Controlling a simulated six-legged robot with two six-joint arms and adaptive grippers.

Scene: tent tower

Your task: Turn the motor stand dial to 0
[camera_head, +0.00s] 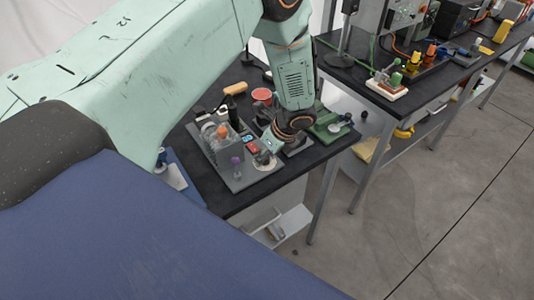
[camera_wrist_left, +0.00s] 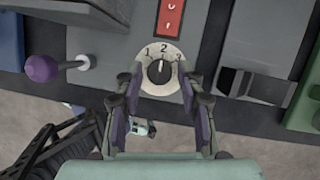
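The motor stand (camera_head: 238,183) is a grey plate with parts on it, on the dark table. Its dial (camera_wrist_left: 160,68) is a pale disc with a black knob; I see 1, 2 and 3 around it, and the knob's white mark points up toward 2. No 0 shows. In the head view the dial (camera_head: 266,163) is partly hidden by my gripper. My left gripper (camera_wrist_left: 160,82) is open, its fingers on either side of the knob; I cannot tell if they touch it. It also shows in the head view (camera_head: 270,150). My right gripper is in neither view.
A red switch (camera_wrist_left: 171,17) sits just above the dial. A purple knob (camera_wrist_left: 42,68) sticks out at the left. A green device (camera_head: 330,125) stands right of the stand. A second table (camera_head: 345,68) with equipment is behind.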

